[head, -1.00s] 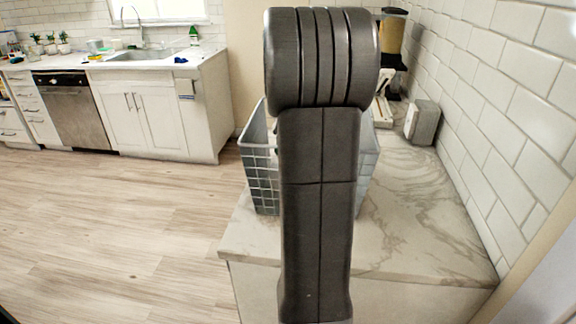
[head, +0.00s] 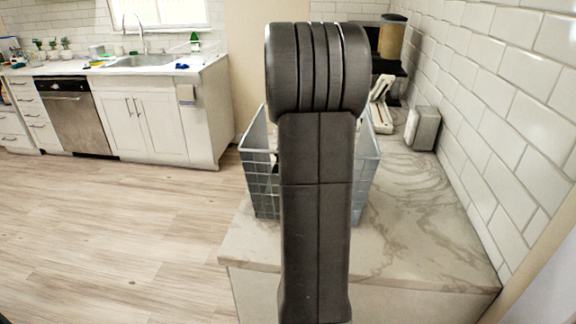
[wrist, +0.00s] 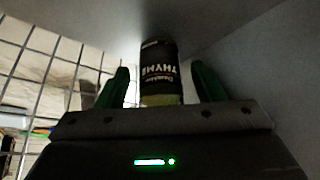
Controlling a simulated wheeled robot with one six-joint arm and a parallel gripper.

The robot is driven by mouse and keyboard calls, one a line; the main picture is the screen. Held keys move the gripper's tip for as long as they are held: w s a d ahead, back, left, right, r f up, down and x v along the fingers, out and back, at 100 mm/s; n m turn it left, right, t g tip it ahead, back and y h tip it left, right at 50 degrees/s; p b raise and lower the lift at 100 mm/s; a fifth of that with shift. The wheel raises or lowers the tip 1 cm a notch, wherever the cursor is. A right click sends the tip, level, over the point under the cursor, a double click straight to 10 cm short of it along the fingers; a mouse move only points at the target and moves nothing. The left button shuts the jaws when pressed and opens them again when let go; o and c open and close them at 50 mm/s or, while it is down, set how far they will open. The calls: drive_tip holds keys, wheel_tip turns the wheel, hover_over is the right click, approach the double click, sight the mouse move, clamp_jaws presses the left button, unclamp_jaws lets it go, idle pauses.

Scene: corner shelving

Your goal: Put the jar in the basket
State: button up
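In the head view the grey-blue basket (head: 262,187) stands on the marble counter, largely hidden behind my arm. The jar and my gripper are hidden there. Whether the jar rests on the basket floor cannot be told.
The marble counter (head: 415,225) has free room in front and to the right of the basket. A grey box (head: 423,128) stands by the tiled wall, with a dispenser (head: 390,45) behind. A sink counter is at the far left.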

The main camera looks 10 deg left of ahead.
drive_tip(key=shift+d+r, duration=0.1)
drive_tip(key=shift+r, duration=0.4)
drive_tip(key=v, duration=1.1)
drive_tip(key=shift+s, duration=0.15)
drive_tip(key=shift+r, duration=0.1)
